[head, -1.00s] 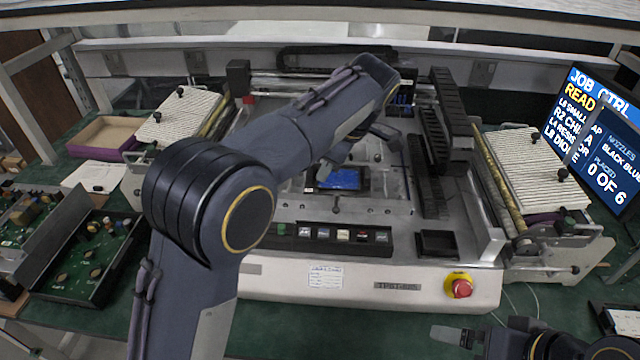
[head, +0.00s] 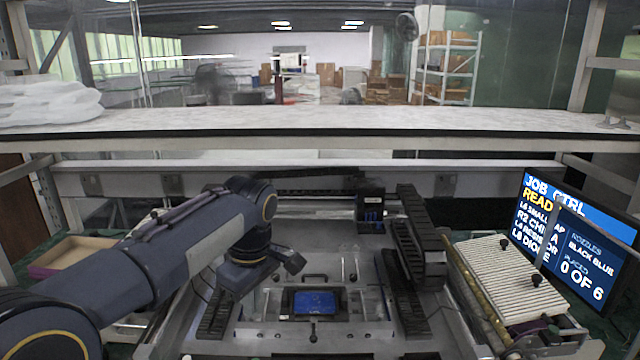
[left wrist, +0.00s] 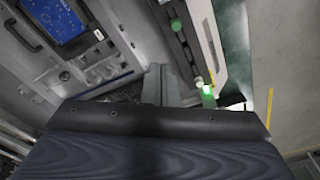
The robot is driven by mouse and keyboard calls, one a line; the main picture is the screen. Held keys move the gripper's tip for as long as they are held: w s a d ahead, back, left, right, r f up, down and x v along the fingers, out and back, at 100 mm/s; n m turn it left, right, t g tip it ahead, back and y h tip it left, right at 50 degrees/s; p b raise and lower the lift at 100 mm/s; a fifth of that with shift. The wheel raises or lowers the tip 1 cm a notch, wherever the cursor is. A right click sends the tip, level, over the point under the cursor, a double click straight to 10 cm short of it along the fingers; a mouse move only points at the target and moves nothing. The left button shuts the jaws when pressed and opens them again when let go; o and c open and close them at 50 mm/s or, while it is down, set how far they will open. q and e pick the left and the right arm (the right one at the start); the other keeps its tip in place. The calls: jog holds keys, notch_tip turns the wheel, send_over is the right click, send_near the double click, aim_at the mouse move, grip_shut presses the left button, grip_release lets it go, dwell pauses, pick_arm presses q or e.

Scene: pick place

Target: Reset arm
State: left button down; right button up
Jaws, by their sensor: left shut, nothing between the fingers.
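My left arm comes in from the left in the head view and reaches over the left half of the pick-and-place machine (head: 345,338). My left gripper (head: 292,262) is shut and empty, above the machine bed and to the upper left of the blue board (head: 314,303). The blue board lies in a dark frame at the middle of the bed. In the left wrist view the blue board (left wrist: 58,18) is at the top left and the closed fingers (left wrist: 160,84) show as a grey block at the centre. My right gripper is not in view.
A dark gantry (head: 415,240) stands right of the board. A white ribbed feeder (head: 515,275) and a monitor (head: 570,240) are at the right. A purple-edged tray (head: 70,255) is at the left. A long shelf (head: 320,118) spans the back above the machine.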

pick_arm(q)
jog(key=s+a+f+m+t+h, duration=0.1)
jog(key=s+a+m+h, duration=0.15)
jog(key=s+a, duration=0.35)
jog(key=s+a+f+m+t+h, duration=0.1)
jog(key=s+a+m+h, duration=0.15)
jog(key=s, duration=0.65)
jog(key=s+f+m+t, duration=0.3)
jog(key=s+f+m, duration=0.2)
jog(key=s, duration=0.6)
jog(key=shift+d+f, duration=0.3)
jog(key=shift+f, duration=0.35)
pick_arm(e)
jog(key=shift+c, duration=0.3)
